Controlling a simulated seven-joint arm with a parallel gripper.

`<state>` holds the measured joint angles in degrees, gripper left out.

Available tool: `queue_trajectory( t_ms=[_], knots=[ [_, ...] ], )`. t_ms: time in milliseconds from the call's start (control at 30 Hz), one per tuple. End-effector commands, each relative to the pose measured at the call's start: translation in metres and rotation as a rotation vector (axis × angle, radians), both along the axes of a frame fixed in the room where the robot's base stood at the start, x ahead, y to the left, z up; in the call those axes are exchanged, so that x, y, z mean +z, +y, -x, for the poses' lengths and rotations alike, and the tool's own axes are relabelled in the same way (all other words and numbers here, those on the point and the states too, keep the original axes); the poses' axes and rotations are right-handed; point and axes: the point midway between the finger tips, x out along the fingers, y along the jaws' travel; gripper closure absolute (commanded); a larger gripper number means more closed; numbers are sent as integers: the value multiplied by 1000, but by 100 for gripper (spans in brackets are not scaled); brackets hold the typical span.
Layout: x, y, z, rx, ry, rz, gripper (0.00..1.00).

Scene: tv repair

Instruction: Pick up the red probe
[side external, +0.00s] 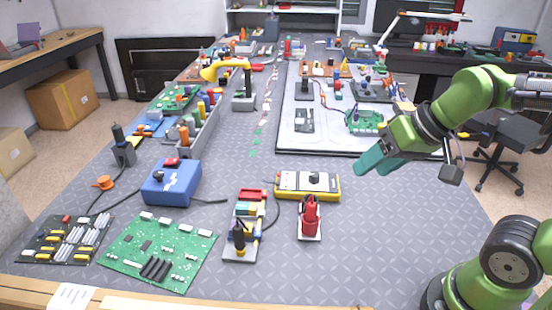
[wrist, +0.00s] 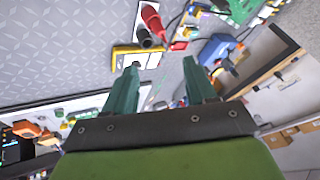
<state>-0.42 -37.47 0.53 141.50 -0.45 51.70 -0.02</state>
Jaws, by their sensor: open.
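The red probe (side external: 311,213) stands upright on a small pale base on the grey patterned table, in front of the yellow multimeter. In the wrist view the red probe (wrist: 151,20) shows near the top, beyond the fingertips and a little left of the gap between them. My gripper (side external: 374,162) is in the air to the right of and above the red probe, well apart from it. In the wrist view my gripper's two teal fingers (wrist: 162,68) are spread with nothing between them.
A yellow multimeter (side external: 308,186) lies just behind the probe. A tool holder (side external: 245,225) stands to its left, with a blue box (side external: 172,182) and green circuit board (side external: 160,250) farther left. A large board with electronics (side external: 300,143) lies behind. The table right of the probe is clear.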

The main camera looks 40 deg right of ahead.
Motion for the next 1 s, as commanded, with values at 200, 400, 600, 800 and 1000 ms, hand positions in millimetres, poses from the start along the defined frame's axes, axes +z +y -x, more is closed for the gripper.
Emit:
queue_trajectory(
  t_ms=[200,400,600,800,1000],
  knots=[
    [-8,10,-43,394,134,233,44],
    [-16,19,-77,962,190,462,44],
    [-22,26,-103,1545,186,614,44],
    [-19,28,-118,2068,112,713,44],
    [-10,26,-117,2372,30,763,44]
  ],
)
